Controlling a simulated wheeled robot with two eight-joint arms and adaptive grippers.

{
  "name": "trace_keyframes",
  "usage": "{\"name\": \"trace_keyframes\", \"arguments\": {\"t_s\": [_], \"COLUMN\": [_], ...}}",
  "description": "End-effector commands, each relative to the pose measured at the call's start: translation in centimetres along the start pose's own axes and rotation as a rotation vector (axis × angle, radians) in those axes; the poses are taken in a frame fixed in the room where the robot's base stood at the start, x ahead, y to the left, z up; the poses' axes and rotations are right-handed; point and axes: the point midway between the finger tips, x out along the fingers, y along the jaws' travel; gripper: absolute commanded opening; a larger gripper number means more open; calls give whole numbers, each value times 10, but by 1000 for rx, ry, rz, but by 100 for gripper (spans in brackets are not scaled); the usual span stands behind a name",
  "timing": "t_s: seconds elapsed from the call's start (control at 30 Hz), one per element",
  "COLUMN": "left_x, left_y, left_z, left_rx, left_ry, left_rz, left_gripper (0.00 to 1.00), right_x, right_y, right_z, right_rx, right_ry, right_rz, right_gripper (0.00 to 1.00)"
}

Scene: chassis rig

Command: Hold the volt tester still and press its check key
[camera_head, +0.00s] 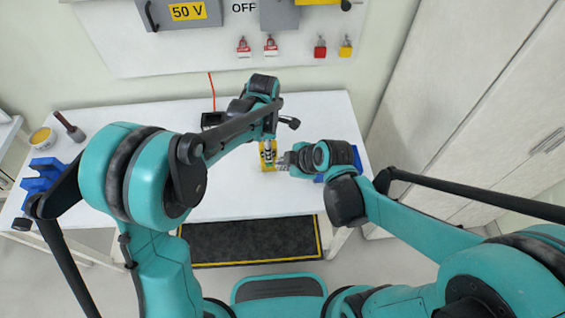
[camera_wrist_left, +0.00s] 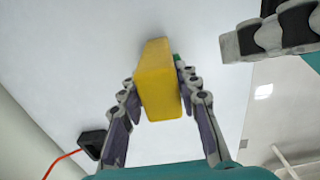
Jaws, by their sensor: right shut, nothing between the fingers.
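The volt tester is a yellow block (camera_head: 265,165) near the middle of the white table, partly covered by my grippers. In the left wrist view the yellow body (camera_wrist_left: 158,85) stands between the fingers of my left gripper (camera_wrist_left: 158,82), which touch both its sides. My left gripper (camera_head: 268,147) is shut on it. A small green part (camera_wrist_left: 177,60) shows at its right side; I cannot tell whether it is the check key. My right gripper (camera_head: 283,161) is shut and empty, close to the tester's right side. It also shows in the left wrist view (camera_wrist_left: 240,45).
A black box (camera_head: 212,119) with a red cable lies behind my left gripper. Blue holders (camera_head: 45,175), a yellow-topped tub (camera_head: 41,138) and a brown-handled tool (camera_head: 68,126) are at the table's left. A blue item (camera_head: 357,160) is partly hidden behind my right wrist. The table's front middle is clear.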

Motion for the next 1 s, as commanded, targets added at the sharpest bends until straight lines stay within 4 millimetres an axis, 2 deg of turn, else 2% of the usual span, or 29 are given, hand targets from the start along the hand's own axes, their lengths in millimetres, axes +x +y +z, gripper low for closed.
{"name": "trace_keyframes", "arguments": {"t_s": [0.03, 0.07, 0.37, 0.47, 0.57, 0.8, 1.0], "left_x": [0, 0, -1, -8, -23, -76, -108], "left_y": [0, 0, 0, 0, 0, 0, 0], "left_z": [0, 0, 0, 0, 0, 0, 0], "left_rx": [0, 0, 0, 0, 0, 0, 0], "left_ry": [0, 0, 0, 0, 0, 0, 0], "left_rz": [0, 0, -1, -1, -1, -1, -1], "left_gripper": [49, 54, 54, 54, 54, 54, 54], "right_x": [0, 0, 0, 0, 0, 0, 0], "right_y": [0, 0, 0, 0, 0, 0, 0], "right_z": [0, 0, 0, 0, 0, 0, 0], "right_rx": [0, 0, 0, 0, 0, 0, 0], "right_ry": [0, 0, 0, 0, 0, 0, 0], "right_rz": [0, 0, 0, 0, 0, 0, 0], "right_gripper": [0, 0, 0, 0, 0, 0, 0]}}
